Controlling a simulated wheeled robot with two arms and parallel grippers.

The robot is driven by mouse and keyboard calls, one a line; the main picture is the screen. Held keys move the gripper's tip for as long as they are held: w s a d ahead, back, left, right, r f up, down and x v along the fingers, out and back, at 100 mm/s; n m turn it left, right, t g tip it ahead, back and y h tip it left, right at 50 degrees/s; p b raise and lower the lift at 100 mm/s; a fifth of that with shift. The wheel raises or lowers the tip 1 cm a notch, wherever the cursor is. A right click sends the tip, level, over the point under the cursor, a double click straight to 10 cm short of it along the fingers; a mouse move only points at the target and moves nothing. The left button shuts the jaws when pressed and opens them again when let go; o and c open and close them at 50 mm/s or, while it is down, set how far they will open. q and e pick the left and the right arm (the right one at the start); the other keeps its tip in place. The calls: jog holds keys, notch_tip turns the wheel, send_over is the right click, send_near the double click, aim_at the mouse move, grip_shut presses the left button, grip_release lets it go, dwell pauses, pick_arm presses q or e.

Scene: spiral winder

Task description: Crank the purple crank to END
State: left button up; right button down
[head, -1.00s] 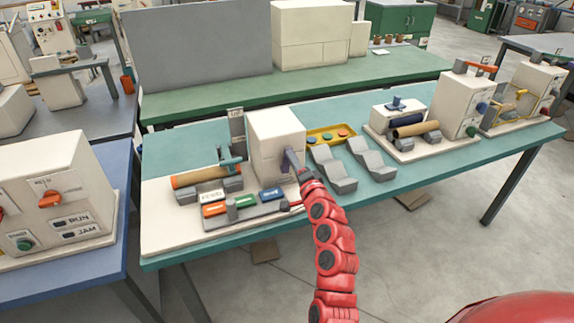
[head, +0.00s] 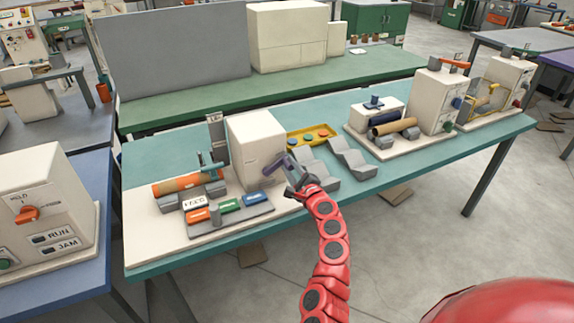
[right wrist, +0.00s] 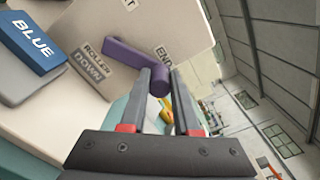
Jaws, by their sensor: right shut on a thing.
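The purple crank (head: 277,163) is on the side of the white winder box (head: 257,140). In the right wrist view the crank's arm (right wrist: 130,59) slants across the white face, and its round handle end (right wrist: 160,83) lies beside the END label (right wrist: 163,55). My right gripper (head: 297,186) is at the crank. In the right wrist view its two fingers (right wrist: 163,88) close around the handle. Whether the arm points exactly at END cannot be told. My left gripper is not in view.
The winder's base bears an orange roll (head: 180,184), a ROLLER DOWN label (right wrist: 92,68) and orange, green and blue (head: 257,199) blocks. Grey cradles (head: 350,158) and a yellow tray (head: 311,134) stand to the right. Other machines stand farther right on the teal table (head: 230,237).

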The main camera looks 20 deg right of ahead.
jog(key=shift+d+f+m, duration=0.3)
jog(key=shift+f+m, duration=0.15)
jog(key=shift+m, duration=0.45)
jog(key=shift+f, duration=0.1)
jog(key=c, duration=0.6)
grip_release()
jog(key=shift+c, duration=0.2)
jog(key=s+b, duration=0.1)
jog(key=s, duration=1.6)
jog(key=shift+s+d+b, duration=0.2)
jog(key=shift+d+b, duration=0.1)
jog(key=shift+b, duration=0.1)
jog(key=shift+c, duration=0.3)
